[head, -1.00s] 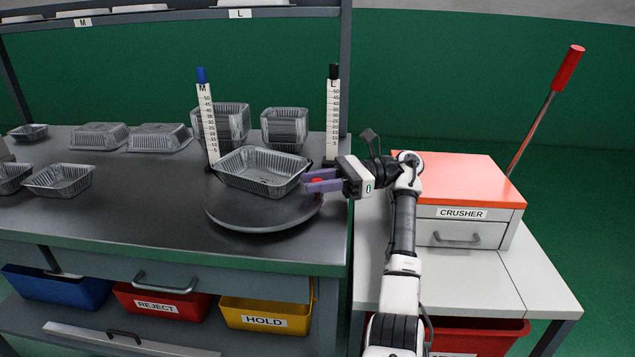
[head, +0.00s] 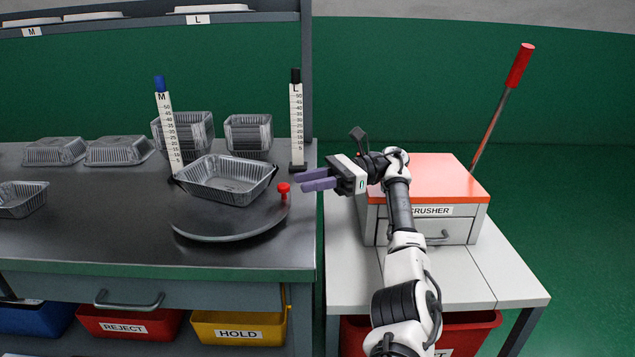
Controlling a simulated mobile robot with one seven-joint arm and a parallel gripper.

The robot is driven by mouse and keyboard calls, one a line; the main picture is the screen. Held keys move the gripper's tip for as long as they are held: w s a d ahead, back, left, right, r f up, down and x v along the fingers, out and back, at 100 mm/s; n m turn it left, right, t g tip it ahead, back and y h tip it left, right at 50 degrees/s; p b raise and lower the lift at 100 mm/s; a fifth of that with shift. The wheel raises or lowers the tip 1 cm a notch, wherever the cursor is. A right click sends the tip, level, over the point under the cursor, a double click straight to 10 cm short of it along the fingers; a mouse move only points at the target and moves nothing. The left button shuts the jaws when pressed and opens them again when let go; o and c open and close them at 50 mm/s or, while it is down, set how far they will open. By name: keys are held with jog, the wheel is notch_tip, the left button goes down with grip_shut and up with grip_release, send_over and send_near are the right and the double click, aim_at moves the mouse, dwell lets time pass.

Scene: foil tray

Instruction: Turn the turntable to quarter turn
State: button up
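The dark round turntable (head: 222,237) lies on the bench near its right front edge. A red knob (head: 283,190) stands up at the turntable's right rim. A rectangular foil tray (head: 226,179) sits on the turntable. My gripper (head: 303,181) is to the right of the red knob, with its purple fingers pointing left. The fingers are apart with nothing visible between them, and a small gap shows between them and the knob.
Rulers marked M (head: 168,130) and L (head: 297,122) stand behind the turntable. Stacked foil trays (head: 182,131) are at the back. The orange-topped crusher (head: 430,178) stands on a white table to the right.

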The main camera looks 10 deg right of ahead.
jog(key=shift+v, duration=0.75)
